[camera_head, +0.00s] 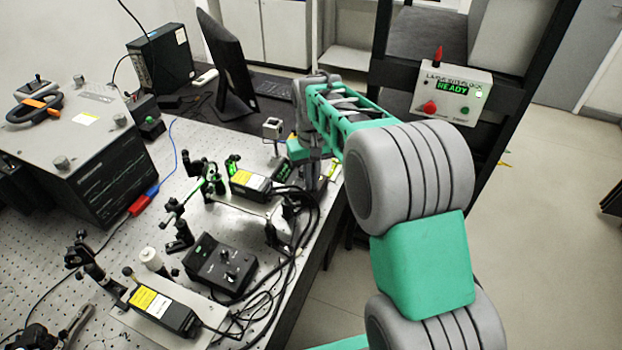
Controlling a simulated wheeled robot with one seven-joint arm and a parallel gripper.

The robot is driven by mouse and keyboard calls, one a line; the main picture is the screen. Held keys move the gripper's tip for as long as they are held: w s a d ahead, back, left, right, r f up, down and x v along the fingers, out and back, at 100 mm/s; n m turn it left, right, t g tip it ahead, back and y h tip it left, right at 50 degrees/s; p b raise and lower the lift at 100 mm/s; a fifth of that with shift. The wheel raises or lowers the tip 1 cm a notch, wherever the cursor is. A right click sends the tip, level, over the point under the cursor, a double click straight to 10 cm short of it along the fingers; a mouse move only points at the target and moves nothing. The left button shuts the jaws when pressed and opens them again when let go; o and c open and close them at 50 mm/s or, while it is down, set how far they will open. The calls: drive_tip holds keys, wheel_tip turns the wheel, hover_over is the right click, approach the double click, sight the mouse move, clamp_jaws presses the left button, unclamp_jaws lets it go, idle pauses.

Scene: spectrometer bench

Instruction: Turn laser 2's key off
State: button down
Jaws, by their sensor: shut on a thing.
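My gripper (314,186) points down at the far right edge of the perforated bench, beside the farther laser (249,185), a black box with a yellow and white label. A small dark box with a green glow (284,171) stands between that laser and my gripper. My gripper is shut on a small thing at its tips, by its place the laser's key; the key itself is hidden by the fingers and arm. Green light shows at the optics in front of this laser. I cannot read a number on either laser.
A nearer laser (163,309) and a black control box with knobs (220,266) stand at the front. Black cables (305,222) loop close to my gripper. A white interlock box (450,93) reads READY. A monitor (225,65) stands behind.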

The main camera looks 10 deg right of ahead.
drive_tip(key=n, duration=0.4)
drive_tip(key=shift+w+r+n, duration=0.1)
drive_tip(key=shift+r+n, duration=0.05)
drive_tip(key=shift+n, duration=2.75)
drive_tip(key=c, duration=1.6)
unclamp_jaws()
wheel_tip(320, 180, up, 8)
drive_tip(key=shift+f+b, duration=0.15)
drive_tip(key=shift+b, duration=0.35)
